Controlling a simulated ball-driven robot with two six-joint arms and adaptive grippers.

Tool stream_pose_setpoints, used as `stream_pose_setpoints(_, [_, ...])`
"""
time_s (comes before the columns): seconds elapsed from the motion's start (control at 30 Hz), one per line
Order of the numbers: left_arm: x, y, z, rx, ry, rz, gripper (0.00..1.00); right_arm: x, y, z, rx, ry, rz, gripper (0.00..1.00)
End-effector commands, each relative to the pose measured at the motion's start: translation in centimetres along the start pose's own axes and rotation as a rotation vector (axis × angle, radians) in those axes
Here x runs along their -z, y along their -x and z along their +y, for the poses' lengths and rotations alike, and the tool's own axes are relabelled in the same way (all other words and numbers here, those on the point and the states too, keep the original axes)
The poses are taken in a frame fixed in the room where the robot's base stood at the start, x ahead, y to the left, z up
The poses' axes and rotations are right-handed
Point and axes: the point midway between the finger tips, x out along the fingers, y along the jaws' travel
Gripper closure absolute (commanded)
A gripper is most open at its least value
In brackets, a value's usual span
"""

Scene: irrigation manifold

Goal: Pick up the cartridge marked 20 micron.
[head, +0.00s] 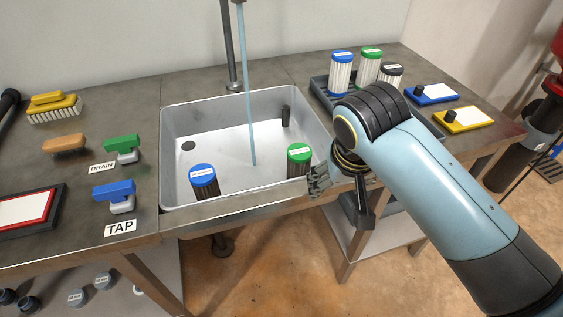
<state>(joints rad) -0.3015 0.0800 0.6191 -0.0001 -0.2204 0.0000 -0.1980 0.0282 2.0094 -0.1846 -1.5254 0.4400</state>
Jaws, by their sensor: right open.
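Cartridges with coloured caps stand in two places, and their label print is too small to read, so I cannot tell which is marked 20 micron. In the sink, a blue-capped cartridge (203,178) stands at the front left and a green-capped cartridge (299,156) at the front right. On the tray at the back right are a blue-capped cartridge (341,68), a green-capped cartridge (368,66) and a dark-capped cartridge (390,74). My right gripper (338,198) is open at the sink's front right edge, just right of the green-capped cartridge in the sink. My left gripper is out of view.
Water from the tap runs into the sink (185,120); a dark cylinder (286,115) stands inside. The grey tray (320,86) is partly behind my right arm. Blue (123,192) and green (123,145) handles, a brush (54,106) and a red-framed board (25,211) occupy the left counter.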

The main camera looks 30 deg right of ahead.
Motion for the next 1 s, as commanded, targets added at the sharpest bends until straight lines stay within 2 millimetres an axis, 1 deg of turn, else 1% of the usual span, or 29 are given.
stream_pose_setpoints(0.03, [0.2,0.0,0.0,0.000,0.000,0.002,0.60,1.0,-0.3,-0.6,-0.007,-0.039,0.003,0.17])
stream_pose_setpoints(0.2, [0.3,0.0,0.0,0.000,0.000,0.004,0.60,4.1,-1.2,-2.2,-0.038,-0.181,0.012,0.17])
stream_pose_setpoints(0.4, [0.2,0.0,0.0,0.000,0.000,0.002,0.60,7.8,-1.7,-4.4,-0.071,-0.343,0.028,0.17])
stream_pose_setpoints(0.5, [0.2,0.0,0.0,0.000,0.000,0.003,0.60,9.4,-1.8,-5.4,-0.084,-0.411,0.035,0.17])
stream_pose_setpoints(0.57, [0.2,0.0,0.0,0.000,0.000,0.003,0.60,9.9,-2.1,-5.7,-0.090,-0.435,0.038,0.17])
stream_pose_setpoints(0.63, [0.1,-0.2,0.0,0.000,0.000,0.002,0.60,10.1,-2.9,-5.7,-0.094,-0.446,0.040,0.17])
stream_pose_setpoints(0.83, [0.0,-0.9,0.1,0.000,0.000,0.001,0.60,10.2,-6.3,-5.4,-0.095,-0.446,0.040,0.17])
stream_pose_setpoints(1.0, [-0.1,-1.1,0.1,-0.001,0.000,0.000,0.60,10.3,-7.7,-5.3,-0.094,-0.447,0.040,0.17])
